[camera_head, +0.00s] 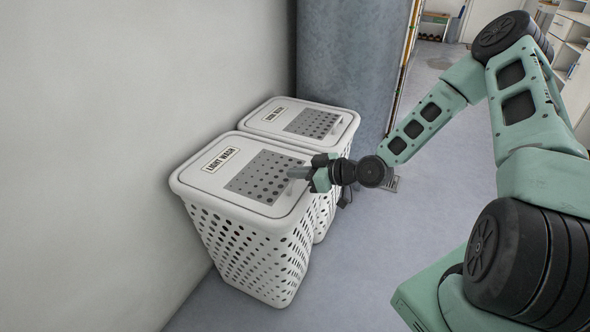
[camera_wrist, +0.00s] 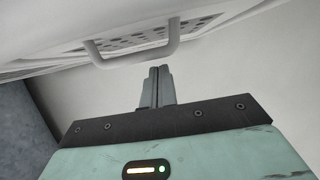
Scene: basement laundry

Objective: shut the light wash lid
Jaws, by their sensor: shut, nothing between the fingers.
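The light wash lid (camera_head: 205,180) is white with a label and a grey perforated panel. In the head view it lies about level over the rim of the front hamper (camera_head: 250,255); I cannot tell whether a thin gap is left. My gripper (camera_head: 292,173) is shut and empty at the lid's right edge. In the wrist view the shut fingertips (camera_wrist: 159,72) point at the lid's white bar handle (camera_wrist: 135,58), close to it. I cannot tell whether they touch. The gripper hides part of the lid edge in the head view.
A second white hamper with a labelled lid (camera_head: 345,125) stands right behind the first. A pale wall (camera_head: 90,150) is close on the left, and a grey-blue wall (camera_head: 350,50) is behind.

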